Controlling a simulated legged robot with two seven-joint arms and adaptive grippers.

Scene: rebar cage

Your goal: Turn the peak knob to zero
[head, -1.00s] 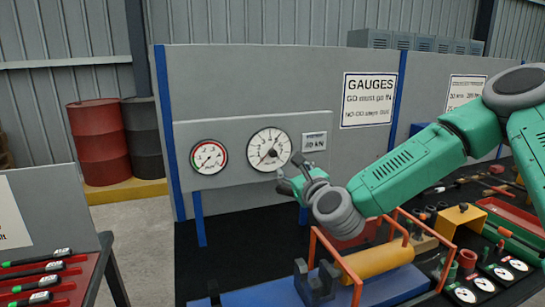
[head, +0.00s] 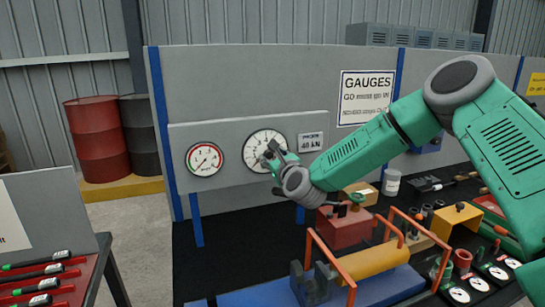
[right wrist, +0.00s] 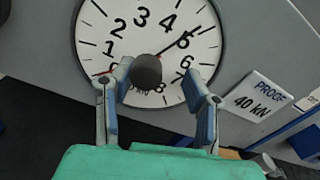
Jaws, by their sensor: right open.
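The large white gauge (head: 259,139) is on the grey panel, partly hidden by my right gripper in the head view. In the right wrist view its dial (right wrist: 120,45) fills the upper middle, with a dark round knob (right wrist: 146,71) at its centre. A black hand points up and right, near 5. A bit of red shows at the dial's lower left, beside the finger. My right gripper (head: 273,156) is open at the dial face. In the wrist view its fingers (right wrist: 157,74) stand either side of the knob, the left one closer; contact cannot be told. My left gripper is out of view.
A smaller red-rimmed gauge (head: 205,159) is left of the large one. A "PROOF 40 kN" plate (head: 310,142) is to its right. Below stands a blue-based rig (head: 255,297) with orange bars and a yellow cylinder (head: 367,263). A red block (head: 345,229) stands behind it.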

